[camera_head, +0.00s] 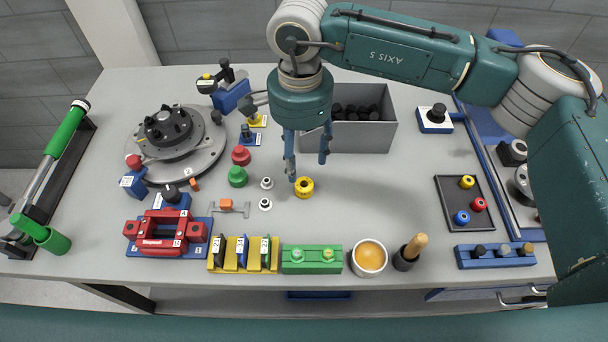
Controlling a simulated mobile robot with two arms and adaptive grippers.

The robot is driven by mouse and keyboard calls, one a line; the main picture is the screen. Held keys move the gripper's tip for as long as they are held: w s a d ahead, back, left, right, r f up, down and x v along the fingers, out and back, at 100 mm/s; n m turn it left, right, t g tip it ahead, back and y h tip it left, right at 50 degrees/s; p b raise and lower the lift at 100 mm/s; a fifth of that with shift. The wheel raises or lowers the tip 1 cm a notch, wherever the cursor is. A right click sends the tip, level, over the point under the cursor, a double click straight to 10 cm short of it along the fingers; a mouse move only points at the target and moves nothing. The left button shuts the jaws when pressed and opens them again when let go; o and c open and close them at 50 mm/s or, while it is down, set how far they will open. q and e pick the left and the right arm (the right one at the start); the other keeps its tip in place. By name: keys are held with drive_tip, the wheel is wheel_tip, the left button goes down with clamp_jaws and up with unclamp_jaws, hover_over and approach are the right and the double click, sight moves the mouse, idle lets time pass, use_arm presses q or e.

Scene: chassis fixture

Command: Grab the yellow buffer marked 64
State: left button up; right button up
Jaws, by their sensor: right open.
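A yellow ring-shaped buffer (304,187) sits on the grey table, right of two small white rings. A marking on it is too small to read. My right gripper (307,170) hangs above and slightly behind it, pointing down, with its two fingers spread and nothing between them. The left fingertip appears close to the buffer's upper edge; I cannot tell whether it touches. A smaller yellow ring-shaped part (467,181) lies in the black tray (451,217) at the right. My left gripper is not in view.
A grey bin (371,138) of black parts stands behind the gripper. Red (241,155) and green (237,176) knobs and white rings (266,183) are left of the buffer. A green block (311,261) and a cup (369,258) line the front edge. Table right of the buffer is clear.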

sight(304, 182)
drive_tip(key=shift+s+f, duration=0.25)
drive_tip(key=shift+f, duration=0.85)
drive_tip(key=shift+f+p, duration=0.25)
drive_tip(key=shift+p, duration=0.1)
drive_tip(key=f, duration=0.1)
drive_tip(key=f+p, duration=0.1)
drive_tip(key=f, duration=0.1)
drive_tip(key=f+p, duration=0.1)
drive_tip(key=shift+s+d+f, duration=0.15)
drive_tip(key=shift+d, duration=0.2)
drive_tip(key=shift+f+p, duration=0.35)
drive_tip(key=shift+f, duration=0.2)
drive_tip(key=c, duration=0.4)
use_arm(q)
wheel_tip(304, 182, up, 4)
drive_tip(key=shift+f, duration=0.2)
use_arm(e)
drive_tip(key=c, duration=0.8)
